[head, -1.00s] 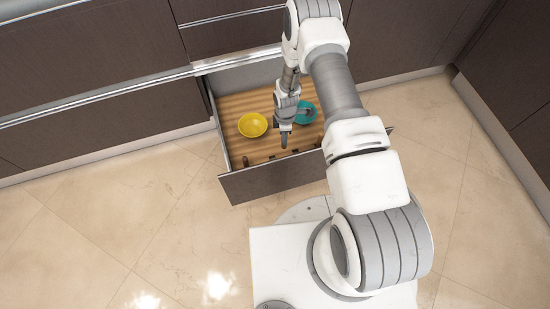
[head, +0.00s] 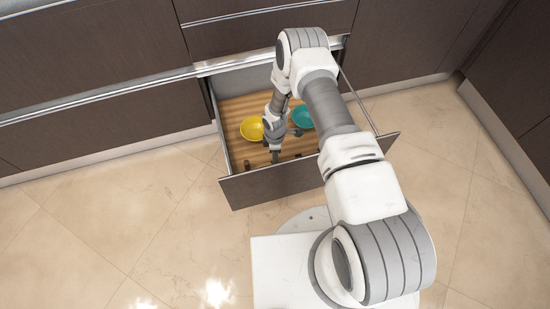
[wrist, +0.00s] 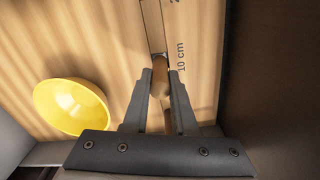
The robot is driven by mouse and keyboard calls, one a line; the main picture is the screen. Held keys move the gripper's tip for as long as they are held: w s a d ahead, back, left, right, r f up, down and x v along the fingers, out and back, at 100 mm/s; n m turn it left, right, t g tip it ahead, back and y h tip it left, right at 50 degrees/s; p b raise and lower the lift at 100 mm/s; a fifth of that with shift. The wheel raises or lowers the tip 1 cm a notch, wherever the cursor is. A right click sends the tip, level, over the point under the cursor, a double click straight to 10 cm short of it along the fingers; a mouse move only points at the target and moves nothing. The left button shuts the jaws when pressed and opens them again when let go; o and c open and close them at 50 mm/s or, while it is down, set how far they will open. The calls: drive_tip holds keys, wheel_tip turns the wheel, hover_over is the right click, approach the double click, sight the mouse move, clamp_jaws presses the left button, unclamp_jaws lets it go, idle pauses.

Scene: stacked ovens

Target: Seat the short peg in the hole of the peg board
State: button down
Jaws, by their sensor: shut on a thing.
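My gripper (head: 275,155) is low inside the open drawer, near its front panel, right of the yellow bowl. In the wrist view my gripper (wrist: 160,76) is shut on a brown wooden peg (wrist: 160,84), which sits between the fingertips. A further brown wooden piece (wrist: 173,122) shows between the fingers nearer the palm; I cannot tell whether it is part of the same peg. I cannot make out the peg board or its hole with certainty; the arm and fingers cover part of the drawer.
A yellow bowl (head: 251,128) stands at the drawer's left; it also shows in the wrist view (wrist: 72,106). A teal bowl (head: 303,117) is at the right. A strip marked "10 cm" (wrist: 160,22) lies beyond the fingertips. The drawer's front panel (head: 270,185) is close by.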

wheel_tip(320, 180, down, 2)
drive_tip(key=shift+f, duration=0.1)
drive_tip(key=c, duration=0.7)
unclamp_jaws()
